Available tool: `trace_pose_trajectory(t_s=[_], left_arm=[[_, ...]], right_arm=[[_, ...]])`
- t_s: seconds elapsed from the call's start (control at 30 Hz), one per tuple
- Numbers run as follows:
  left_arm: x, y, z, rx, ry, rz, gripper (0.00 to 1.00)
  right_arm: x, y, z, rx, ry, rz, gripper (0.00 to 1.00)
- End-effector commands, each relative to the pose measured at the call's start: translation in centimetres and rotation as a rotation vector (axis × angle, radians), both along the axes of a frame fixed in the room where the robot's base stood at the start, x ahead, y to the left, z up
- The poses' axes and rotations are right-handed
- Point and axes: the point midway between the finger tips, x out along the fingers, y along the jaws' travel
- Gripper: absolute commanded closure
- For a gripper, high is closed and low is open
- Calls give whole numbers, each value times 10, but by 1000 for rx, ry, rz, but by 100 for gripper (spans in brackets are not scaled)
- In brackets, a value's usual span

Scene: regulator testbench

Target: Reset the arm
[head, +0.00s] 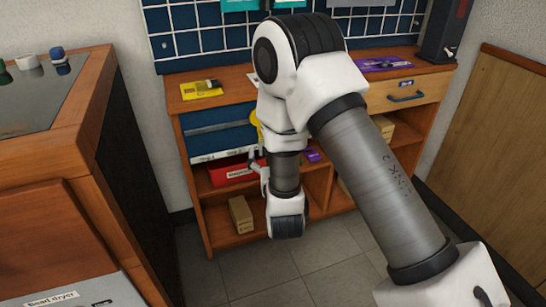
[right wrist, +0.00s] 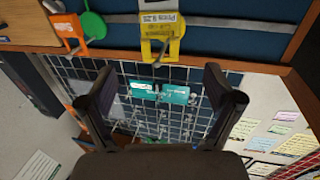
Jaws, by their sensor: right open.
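My right arm rises from the lower right of the head view and bends down in front of the workbench (head: 232,77). Its gripper is mostly hidden behind the arm links there. In the right wrist view my right gripper (right wrist: 163,88) is open, with its two dark fingers wide apart and nothing between them. Beyond the fingers are a wire grid panel (right wrist: 148,112) and teal cards (right wrist: 175,94) on it. My left gripper is in neither view.
A yellow card (head: 201,89) and a purple item (head: 380,64) lie on the bench. A red bin (head: 232,172) and a cardboard box (head: 241,215) are on the shelves below. A wooden cabinet (head: 85,135) stands left. Some floor (head: 262,268) is clear.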

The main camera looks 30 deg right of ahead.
Motion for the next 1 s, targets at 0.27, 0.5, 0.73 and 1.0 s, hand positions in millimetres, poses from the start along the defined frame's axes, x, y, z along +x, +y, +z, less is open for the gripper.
trace_pose_trajectory(t_s=[0.27, 0.5, 0.73, 1.0], left_arm=[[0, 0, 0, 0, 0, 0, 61], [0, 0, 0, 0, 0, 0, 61], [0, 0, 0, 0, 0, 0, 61], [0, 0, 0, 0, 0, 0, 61]], right_arm=[[-19, 10, 0, -1, 0, 0, 9], [-31, 8, -42, 2, 87, -4, 9], [-110, 30, -205, 145, 588, 95, 9], [-239, 78, -307, 343, 1201, 250, 9]])
